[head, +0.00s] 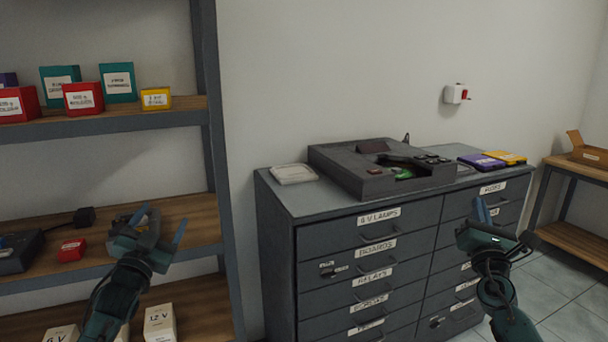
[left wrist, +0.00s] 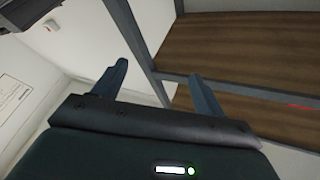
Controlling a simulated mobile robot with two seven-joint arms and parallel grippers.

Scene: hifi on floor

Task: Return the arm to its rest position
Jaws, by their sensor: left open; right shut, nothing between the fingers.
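My left gripper (head: 160,228) is in front of the shelf unit at the left of the head view. Its two fingers are apart and nothing is between them. In the left wrist view the fingers of my left gripper (left wrist: 160,90) show spread, with the shelf boards beyond. My right gripper (head: 483,215) is in front of the right part of the drawer cabinet (head: 335,245). Its fingers are together and hold nothing. Both arms come up from the bottom of the head view.
The shelf unit (head: 212,130) holds a red box (head: 83,98), a small red item (head: 71,250) and white boxes (head: 160,325). A dark device (head: 345,172) with an open bay sits on the cabinet. A side table (head: 580,172) stands at the right. Tiled floor (head: 570,290) is clear there.

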